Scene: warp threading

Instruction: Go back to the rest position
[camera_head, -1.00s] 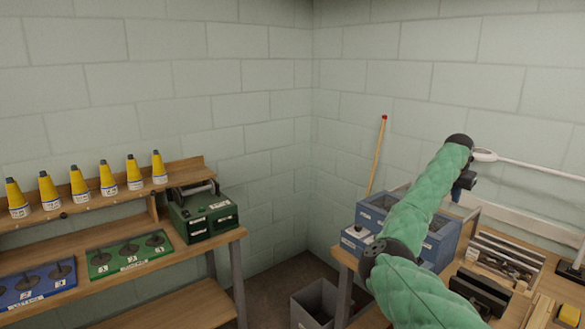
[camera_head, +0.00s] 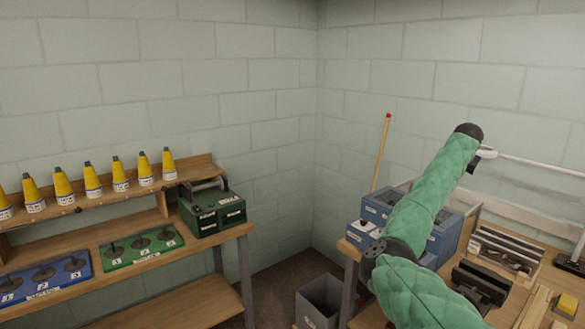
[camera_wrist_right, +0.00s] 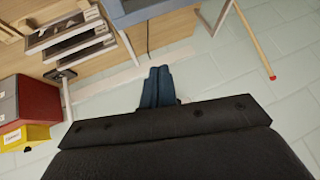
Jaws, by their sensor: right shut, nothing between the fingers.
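My right arm (camera_head: 415,235), in a green quilted sleeve, rises from the bottom right of the head view over the right bench. Its gripper cannot be made out in the head view. In the right wrist view my right gripper (camera_wrist_right: 160,88) shows at the middle, its dark blue fingers together with nothing between them. It points toward the pale block wall and touches nothing that I can see. My left gripper is in neither view.
The left bench (camera_head: 120,265) holds yellow cones (camera_head: 120,175), a blue board (camera_head: 45,278), a green board (camera_head: 140,248) and a green box (camera_head: 212,210). The right bench carries blue bins (camera_head: 440,240) and a slotted tray (camera_head: 505,250). A grey bin (camera_head: 318,300) stands on the floor.

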